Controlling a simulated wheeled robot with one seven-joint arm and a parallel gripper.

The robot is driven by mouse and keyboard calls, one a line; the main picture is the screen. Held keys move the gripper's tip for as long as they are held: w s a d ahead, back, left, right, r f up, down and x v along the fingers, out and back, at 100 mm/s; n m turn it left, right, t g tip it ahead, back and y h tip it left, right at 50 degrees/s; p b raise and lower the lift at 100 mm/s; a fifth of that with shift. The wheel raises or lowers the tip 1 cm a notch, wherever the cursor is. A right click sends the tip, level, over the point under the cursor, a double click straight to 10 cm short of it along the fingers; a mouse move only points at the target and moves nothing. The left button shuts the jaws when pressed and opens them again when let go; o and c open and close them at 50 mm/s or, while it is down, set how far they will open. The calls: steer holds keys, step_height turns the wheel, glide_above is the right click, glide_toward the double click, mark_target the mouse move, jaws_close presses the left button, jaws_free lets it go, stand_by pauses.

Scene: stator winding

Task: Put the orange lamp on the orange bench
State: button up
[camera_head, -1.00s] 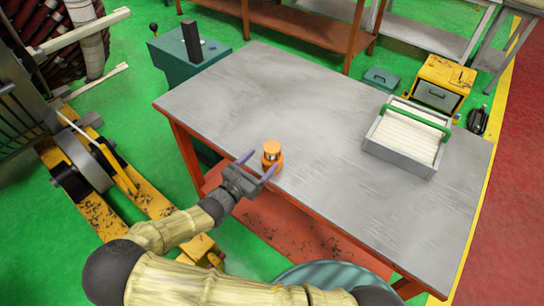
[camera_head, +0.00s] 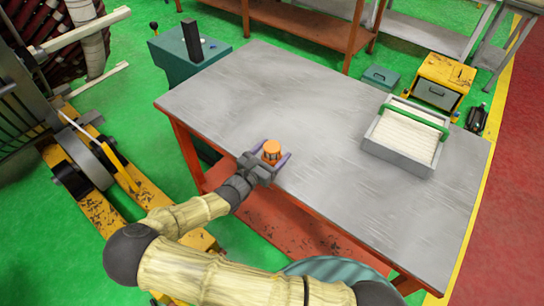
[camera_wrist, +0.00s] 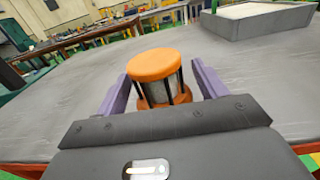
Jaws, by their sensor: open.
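The orange lamp (camera_head: 271,152) stands upright on the grey-topped bench with orange legs (camera_head: 300,110), near its front left edge. In the wrist view the lamp (camera_wrist: 156,78) shows an orange cap, a clear middle with dark bars and an orange base. My gripper (camera_head: 271,154) is open, with its purple fingers on both sides of the lamp. The wrist view shows the fingers (camera_wrist: 160,90) left and right of the lamp, with a gap visible at the upper right. Part of the lamp's base is hidden behind the gripper body.
A grey crate with a green handle (camera_head: 384,153) stands on the right of the bench top. A teal cabinet (camera_head: 175,58) stands behind the left end. Another orange-framed bench (camera_head: 300,22) is at the back. The middle of the bench top is clear.

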steer(key=shift+c, duration=0.4)
steer(key=c, duration=1.2)
step_height(320, 180, up, 10)
steer(key=shift+b, duration=0.3)
